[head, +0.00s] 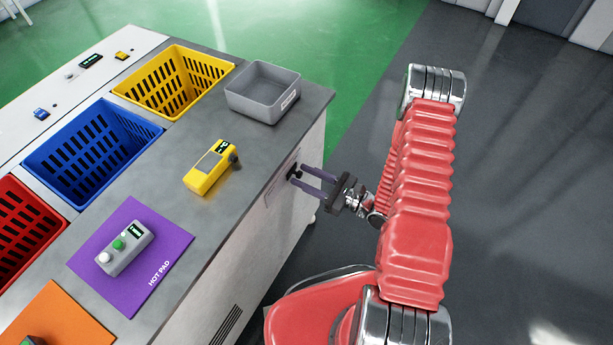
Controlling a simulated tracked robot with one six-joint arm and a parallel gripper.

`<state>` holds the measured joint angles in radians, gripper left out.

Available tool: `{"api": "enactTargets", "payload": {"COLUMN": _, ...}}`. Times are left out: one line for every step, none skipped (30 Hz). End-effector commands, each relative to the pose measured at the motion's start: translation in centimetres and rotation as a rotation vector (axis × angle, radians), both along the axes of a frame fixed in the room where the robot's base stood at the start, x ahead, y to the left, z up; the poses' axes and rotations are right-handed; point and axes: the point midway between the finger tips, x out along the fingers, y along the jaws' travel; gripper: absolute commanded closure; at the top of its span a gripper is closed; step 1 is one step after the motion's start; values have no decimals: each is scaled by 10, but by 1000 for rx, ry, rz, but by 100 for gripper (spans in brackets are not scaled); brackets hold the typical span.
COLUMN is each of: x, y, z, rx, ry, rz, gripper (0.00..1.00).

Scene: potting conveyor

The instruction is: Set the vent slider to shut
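The vent slider shows as a small dark knob (295,173) on a pale plate (281,180) on the side of the counter, near its far right end. My gripper (297,174) reaches in from the right with its two fingers apart. The fingertips are at the plate, one on either side of the knob. Contact with the knob is too small to make out. The slider's track and any position marks are too small or hidden to read.
The counter (262,140) holds a grey tray (264,92), a yellow device (210,167) and a grey button box (126,248) on a purple hot pad (170,243). Yellow (205,58), blue (72,197) and red (20,188) crates stand left. A dark grille (227,325) is low on the counter's side. The floor right is clear.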

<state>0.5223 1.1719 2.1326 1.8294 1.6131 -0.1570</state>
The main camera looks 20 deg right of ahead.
Motion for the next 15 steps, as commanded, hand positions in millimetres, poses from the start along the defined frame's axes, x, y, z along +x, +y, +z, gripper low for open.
{"api": "enactTargets", "payload": {"x": 1, "y": 1, "z": 0, "rx": 0, "ry": 0, "rz": 0, "gripper": 62}}
{"api": "enactTargets", "payload": {"x": 1, "y": 1, "z": 0, "rx": 0, "ry": 0, "rz": 0, "gripper": 62}}
{"api": "enactTargets", "payload": {"x": 1, "y": 1, "z": 0, "rx": 0, "ry": 0, "rz": -1, "gripper": 62}}
{"api": "enactTargets", "payload": {"x": 1, "y": 1, "z": 0, "rx": 0, "ry": 0, "rz": -1, "gripper": 62}}
{"api": "enactTargets", "payload": {"x": 1, "y": 1, "z": 0, "rx": 0, "ry": 0, "rz": -1, "gripper": 62}}
{"api": "enactTargets", "payload": {"x": 1, "y": 1, "z": 0, "rx": 0, "ry": 0, "rz": -1, "gripper": 62}}
{"api": "enactTargets", "payload": {"x": 1, "y": 1, "z": 0, "rx": 0, "ry": 0, "rz": -1, "gripper": 62}}
{"api": "enactTargets", "payload": {"x": 1, "y": 1, "z": 0, "rx": 0, "ry": 0, "rz": -1, "gripper": 62}}
{"api": "enactTargets", "payload": {"x": 1, "y": 1, "z": 0, "rx": 0, "ry": 0, "rz": -1, "gripper": 62}}
{"api": "enactTargets", "payload": {"x": 1, "y": 1, "z": 0, "rx": 0, "ry": 0, "rz": -1, "gripper": 64}}
{"api": "enactTargets", "payload": {"x": 1, "y": 1, "z": 0, "rx": 0, "ry": 0, "rz": -1, "gripper": 66}}
{"api": "enactTargets", "payload": {"x": 1, "y": 1, "z": 0, "rx": 0, "ry": 0, "rz": -1, "gripper": 69}}
{"api": "enactTargets", "payload": {"x": 1, "y": 1, "z": 0, "rx": 0, "ry": 0, "rz": -1, "gripper": 71}}
{"api": "enactTargets", "payload": {"x": 1, "y": 1, "z": 0, "rx": 0, "ry": 0, "rz": -1, "gripper": 74}}
{"api": "enactTargets", "payload": {"x": 1, "y": 1, "z": 0, "rx": 0, "ry": 0, "rz": -1, "gripper": 76}}
